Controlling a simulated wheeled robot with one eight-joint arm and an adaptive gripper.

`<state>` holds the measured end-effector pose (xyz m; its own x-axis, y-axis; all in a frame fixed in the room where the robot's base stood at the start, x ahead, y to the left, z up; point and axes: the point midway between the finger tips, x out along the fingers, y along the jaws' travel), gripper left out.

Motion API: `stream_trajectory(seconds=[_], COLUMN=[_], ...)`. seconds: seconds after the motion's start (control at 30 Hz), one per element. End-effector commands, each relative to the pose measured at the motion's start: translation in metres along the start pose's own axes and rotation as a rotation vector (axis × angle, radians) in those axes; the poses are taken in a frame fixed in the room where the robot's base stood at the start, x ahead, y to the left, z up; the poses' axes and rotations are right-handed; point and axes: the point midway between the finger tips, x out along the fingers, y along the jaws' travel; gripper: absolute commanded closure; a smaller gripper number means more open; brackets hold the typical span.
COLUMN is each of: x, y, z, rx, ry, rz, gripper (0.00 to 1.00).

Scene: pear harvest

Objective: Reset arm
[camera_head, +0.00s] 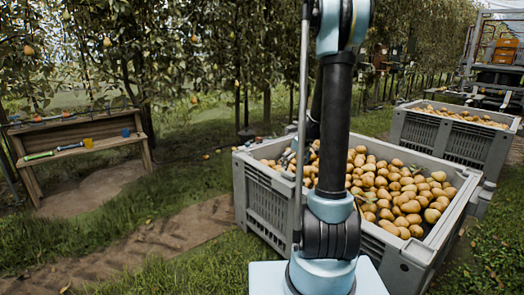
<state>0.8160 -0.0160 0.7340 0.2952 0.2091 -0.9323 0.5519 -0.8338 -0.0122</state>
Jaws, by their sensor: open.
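My arm (337,130) rises in the middle of the view, in front of a large grey crate (268,205) heaped with yellow-brown pears (400,190). My gripper (287,157) shows only in part, left of my arm column and over the left part of the crate. It is open, and I see no pear held in it. Much of it is hidden behind my arm and a thin upright pole, so I cannot tell whether it touches the pears.
A second grey crate of pears (435,132) stands behind on the right, near a vehicle with orange crates (503,50). A wooden bench (80,145) with tools and small cups stands at left. Pear trees line the back. Grass and a dirt track (150,240) lie open at front left.

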Motion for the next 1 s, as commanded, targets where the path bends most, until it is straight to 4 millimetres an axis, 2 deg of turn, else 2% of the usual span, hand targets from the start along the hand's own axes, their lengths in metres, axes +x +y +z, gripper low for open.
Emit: stream_trajectory(seconds=[0.2, 0.5, 0.7, 1.0], x=[-0.042, -0.088, -0.111, -0.134], y=[-0.035, -0.080, -0.110, -0.150], z=[0.023, 0.062, 0.093, 0.144], rx=[0.064, 0.156, 0.217, 0.309], ry=[-0.028, -0.063, -0.085, -0.114], rz=[0.011, 0.034, 0.051, 0.080], gripper=[0.00, 0.00, 0.00, 0.00])
